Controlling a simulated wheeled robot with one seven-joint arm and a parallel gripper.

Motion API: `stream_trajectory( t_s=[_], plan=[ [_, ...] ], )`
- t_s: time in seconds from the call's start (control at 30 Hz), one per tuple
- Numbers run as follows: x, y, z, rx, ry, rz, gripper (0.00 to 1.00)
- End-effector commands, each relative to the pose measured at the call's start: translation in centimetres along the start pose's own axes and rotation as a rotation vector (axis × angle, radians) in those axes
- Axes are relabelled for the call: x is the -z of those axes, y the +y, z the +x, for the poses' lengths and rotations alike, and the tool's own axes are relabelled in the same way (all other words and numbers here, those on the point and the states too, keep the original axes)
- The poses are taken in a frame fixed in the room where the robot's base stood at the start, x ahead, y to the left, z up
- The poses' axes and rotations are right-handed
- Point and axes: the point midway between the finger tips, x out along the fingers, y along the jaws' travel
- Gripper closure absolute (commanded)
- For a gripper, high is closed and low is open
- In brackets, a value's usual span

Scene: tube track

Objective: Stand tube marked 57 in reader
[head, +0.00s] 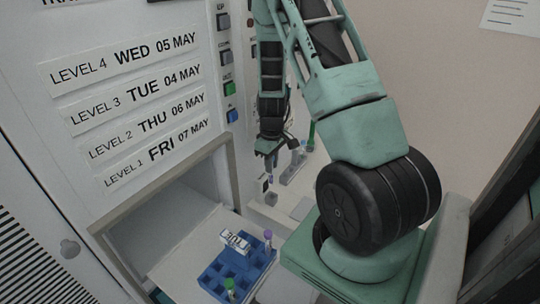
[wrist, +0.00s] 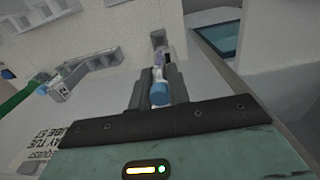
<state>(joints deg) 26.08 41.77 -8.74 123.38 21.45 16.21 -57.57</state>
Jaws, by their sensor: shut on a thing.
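My gripper (head: 268,160) hangs at the far side, in front of the white machine's right part. In the wrist view my gripper (wrist: 157,88) is shut on a tube (wrist: 159,94) with a blue end between its fingers. Its marking cannot be read. Just beyond the fingertips is a small dark recess with something pale purple (wrist: 158,57) by it; whether this belongs to the held tube I cannot tell. I cannot tell for certain which part is the reader.
A blue rack (head: 210,281) holds a purple-capped tube (head: 268,236) and a green-capped tube (head: 229,284); a white labelled piece (head: 235,241) lies on it. A grey slotted holder (wrist: 93,66) stands left of my gripper in the wrist view. Level labels (head: 118,94) cover the machine front.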

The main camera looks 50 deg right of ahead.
Motion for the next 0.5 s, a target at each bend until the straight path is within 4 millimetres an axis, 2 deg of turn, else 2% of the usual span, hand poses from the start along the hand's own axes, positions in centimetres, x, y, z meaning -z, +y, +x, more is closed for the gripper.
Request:
stream_trajectory(
  t_s=[0.5],
  plan=[
    [0.0,0.0,4.0,0.001,0.0,-0.002,0.95]
  ],
)
